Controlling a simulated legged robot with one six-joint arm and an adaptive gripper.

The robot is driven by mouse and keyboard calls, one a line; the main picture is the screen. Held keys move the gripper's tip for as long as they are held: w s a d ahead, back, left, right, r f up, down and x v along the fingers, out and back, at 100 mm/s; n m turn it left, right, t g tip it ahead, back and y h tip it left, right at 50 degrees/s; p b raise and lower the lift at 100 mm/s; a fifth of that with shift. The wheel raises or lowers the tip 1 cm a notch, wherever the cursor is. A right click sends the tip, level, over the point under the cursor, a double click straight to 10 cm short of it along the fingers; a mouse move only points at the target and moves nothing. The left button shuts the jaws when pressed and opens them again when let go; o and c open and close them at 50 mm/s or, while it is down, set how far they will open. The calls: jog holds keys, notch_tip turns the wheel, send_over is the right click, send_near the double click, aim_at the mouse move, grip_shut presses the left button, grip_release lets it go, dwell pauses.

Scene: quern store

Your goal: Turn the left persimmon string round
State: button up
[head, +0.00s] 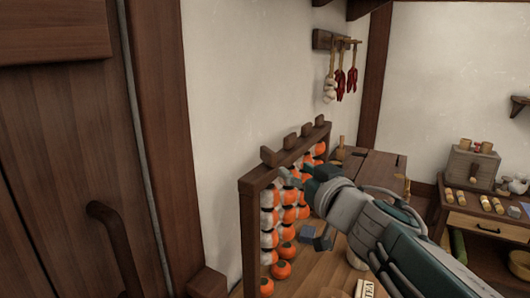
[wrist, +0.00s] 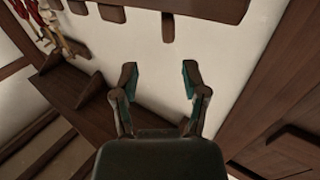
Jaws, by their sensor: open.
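Several strings of orange persimmons hang from a dark wooden rack (head: 247,240) in the head view. The left persimmon string (head: 268,257) hangs closest to the rack's near post, with orange fruit and pale patches facing me. My gripper (head: 303,183) is beside the upper part of the strings and covers some of the fruit behind it. In the wrist view my gripper (wrist: 159,78) is open, with bare wall between its fingers and nothing held. No persimmon shows in the wrist view. I cannot tell whether a finger touches a string.
Garlic (head: 330,88) and red chillies (head: 352,80) hang on the wall behind. A wooden table (head: 325,270) lies under the rack, with a TEA container (head: 364,289) at its front. A side table (head: 480,222) with jars stands right. A dark door (head: 70,170) is at left.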

aim_at(272, 153)
jog(key=x, duration=0.3)
jog(key=a+x, duration=0.1)
jog(key=x, duration=0.2)
jog(key=s+a+x, duration=0.1)
jog(key=x, duration=0.2)
jog(key=shift+w+a, duration=0.1)
jog(key=shift+w, duration=0.45)
jog(key=shift+w+d, duration=0.35)
jog(key=shift+d, duration=0.5)
jog(key=shift+a, duration=0.5)
grip_shut()
